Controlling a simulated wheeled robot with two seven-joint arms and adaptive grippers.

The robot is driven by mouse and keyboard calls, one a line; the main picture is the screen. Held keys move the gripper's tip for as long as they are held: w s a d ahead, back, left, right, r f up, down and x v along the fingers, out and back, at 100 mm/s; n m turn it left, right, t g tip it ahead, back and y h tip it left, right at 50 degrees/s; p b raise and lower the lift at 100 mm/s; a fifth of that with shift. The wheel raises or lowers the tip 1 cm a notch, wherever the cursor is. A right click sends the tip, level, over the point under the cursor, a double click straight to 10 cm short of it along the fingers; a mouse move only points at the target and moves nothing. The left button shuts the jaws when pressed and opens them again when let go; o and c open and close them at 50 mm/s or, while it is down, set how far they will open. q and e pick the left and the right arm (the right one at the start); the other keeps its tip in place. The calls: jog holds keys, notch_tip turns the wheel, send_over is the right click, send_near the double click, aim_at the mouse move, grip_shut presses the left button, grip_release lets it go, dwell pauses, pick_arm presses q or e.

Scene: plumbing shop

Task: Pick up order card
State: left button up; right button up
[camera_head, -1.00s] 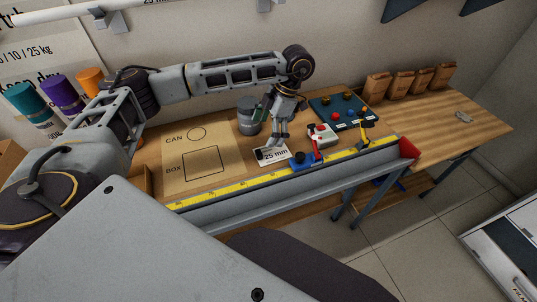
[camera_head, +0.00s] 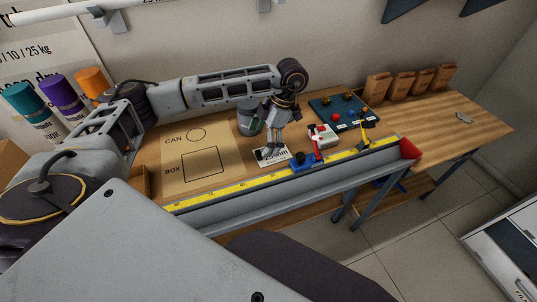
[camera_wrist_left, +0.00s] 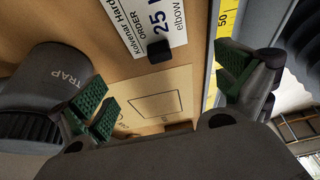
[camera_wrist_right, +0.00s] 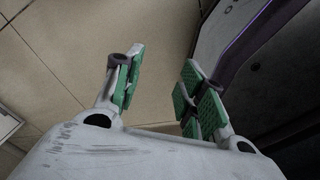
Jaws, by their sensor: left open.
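The order card (camera_head: 264,160) is a white card with black print, lying on the wooden bench; my left gripper partly covers it in the head view. In the left wrist view the card (camera_wrist_left: 140,22) reads "25" and "elbow", and a small black block (camera_wrist_left: 158,50) sits at its edge. My left gripper (camera_head: 272,149) hangs over the card with fingers apart. In the left wrist view its open fingers (camera_wrist_left: 168,85) are on either side of the block, with nothing between the pads. My right gripper (camera_wrist_right: 162,78) is open and empty above the floor.
A grey can (camera_head: 247,118) stands close behind my left gripper; the left wrist view shows its "TRAP" lid (camera_wrist_left: 65,82). A yellow ruler (camera_head: 235,188) and gutter run along the front. A blue clamp (camera_head: 303,161) and red-and-white box (camera_head: 322,138) are right of the card.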

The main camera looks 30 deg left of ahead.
aim_at(257, 153)
pick_arm(q)
jog(key=shift+s+f, duration=0.15)
jog(key=shift+f, duration=0.3)
jog(key=shift+s+a+f, duration=0.15)
jog(key=shift+s+f, duration=0.05)
jog(key=shift+f, duration=0.3)
jog(key=shift+b+x, duration=0.35)
jog(key=shift+x, duration=1.2)
pick_arm(e)
jog(key=shift+w+a+f, duration=0.1)
jog(key=shift+w+a, duration=0.1)
jog(key=shift+w, duration=0.7)
jog(key=shift+s, duration=0.1)
